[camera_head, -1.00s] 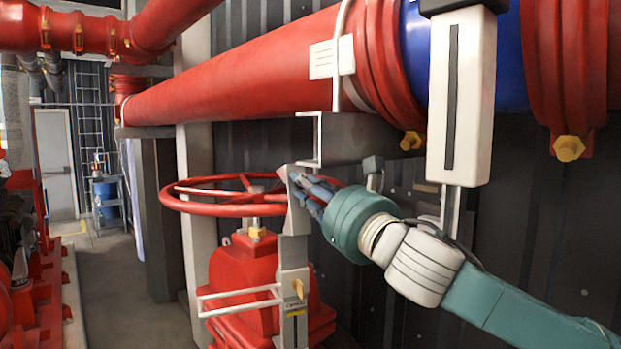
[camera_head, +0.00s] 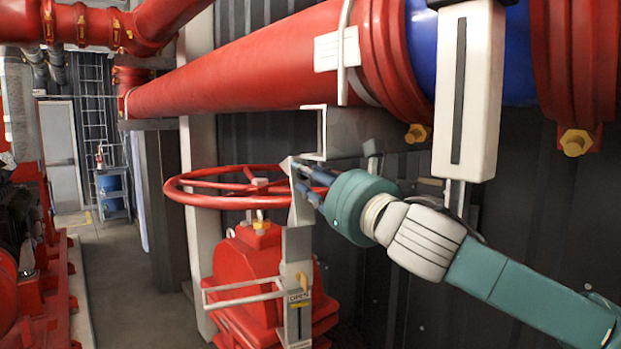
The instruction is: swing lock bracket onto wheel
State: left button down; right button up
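The red handwheel (camera_head: 222,202) lies level on top of the red valve body (camera_head: 245,268). The lock bracket (camera_head: 297,240) is a grey metal plate standing upright at the wheel's right side. Its bent top end is at the wheel's right rim; I cannot tell whether they touch. My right gripper (camera_head: 308,180) comes from the right with its dark fingers at the upper part of the bracket. The fingertips are partly hidden behind the bracket, so I cannot tell whether they grip it. My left gripper is out of view.
A big red pipe (camera_head: 235,68) with a blue section (camera_head: 424,45) runs above the wheel. A white box (camera_head: 468,90) hangs in front of the pipe, above my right forearm. A white bar (camera_head: 243,290) crosses before the valve. Open floor (camera_head: 140,290) lies to the left.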

jog(key=v, duration=0.7)
jog(key=shift+s, duration=0.3)
jog(key=shift+f, duration=0.1)
